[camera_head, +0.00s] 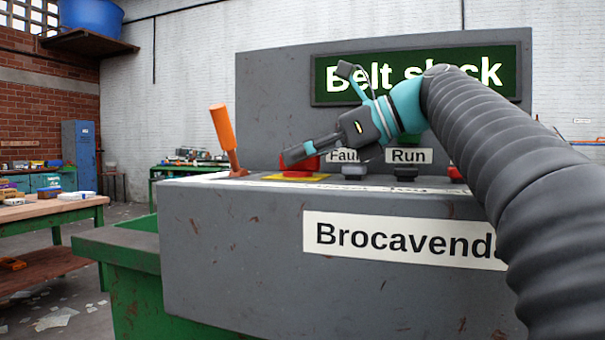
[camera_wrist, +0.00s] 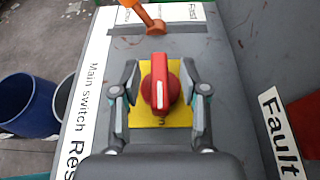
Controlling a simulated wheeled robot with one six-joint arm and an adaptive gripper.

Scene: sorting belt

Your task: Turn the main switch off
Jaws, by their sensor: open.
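The main switch is a red rotary knob (camera_wrist: 161,88) on a square yellow plate (camera_wrist: 148,119), beside the printed words "Main switch". Its raised grip runs roughly up and down in the wrist view. In the head view, the red knob (camera_head: 304,162) sits on top of the grey console, partly behind my gripper (camera_head: 316,112). My gripper is open, with one finger low near the knob and the other raised. In the wrist view, the fingers of my gripper (camera_wrist: 160,82) stand on either side of the knob, with visible gaps.
An orange lever (camera_head: 224,138) rises from the console (camera_head: 240,240) left of the knob. Buttons under the "Fault" and "Run" (camera_head: 408,156) labels lie to the right. A sign panel (camera_head: 325,80) stands behind.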

